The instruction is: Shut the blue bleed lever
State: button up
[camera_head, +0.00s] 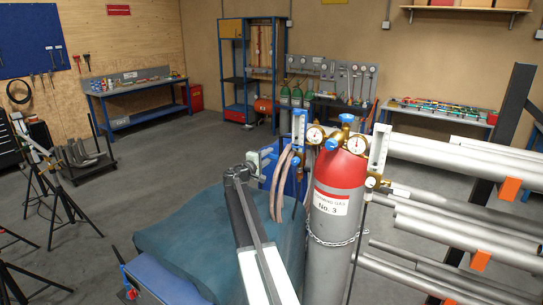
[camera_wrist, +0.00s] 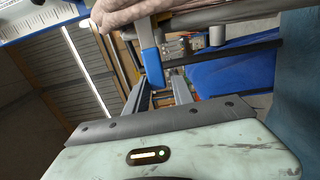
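A blue lever (camera_wrist: 151,62) hangs from a metal fitting at the top of the wrist view. Its lower end appears between or just beyond my gripper's two dark fingertips (camera_wrist: 160,92). The fingers stand apart with a gap between them, and I see nothing clamped. Whether they touch the lever I cannot tell. In the head view my gripper (camera_head: 254,160) is left of the red-topped grey cylinder (camera_head: 326,215), close to the pinkish hoses (camera_head: 280,185).
Gauges (camera_head: 357,145) and a right-hand flow tube (camera_head: 379,148) crowd the cylinder top. Racked metal pipes (camera_head: 450,205) fill the right side. A teal-covered surface (camera_head: 185,240) lies below my arm. Tripods (camera_head: 60,195) stand at the left; the floor behind is open.

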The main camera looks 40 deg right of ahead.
jog(key=v, duration=0.7)
jog(key=shift+a, duration=0.35)
jog(key=s+a+f+m+g+y, duration=0.15)
jog(key=s+a+f+y, duration=0.55)
jog(key=a, duration=0.8)
jog(key=s+a+f+m+g+y, duration=0.15)
jog(key=s+a+f+y, duration=0.25)
jog(key=s+a+f, duration=0.8)
jog(key=s+a+f+m+g+y, duration=0.15)
jog(key=s+a+f+y, duration=0.35)
jog(key=a, duration=1.4)
notch_tip(320, 180, down, 11)
jog(key=s+a+g+y+b, duration=0.1)
jog(key=s+b, duration=0.1)
jog(key=b, duration=0.9)
jog(key=shift+s+n, duration=0.15)
jog(key=shift+n, duration=0.3)
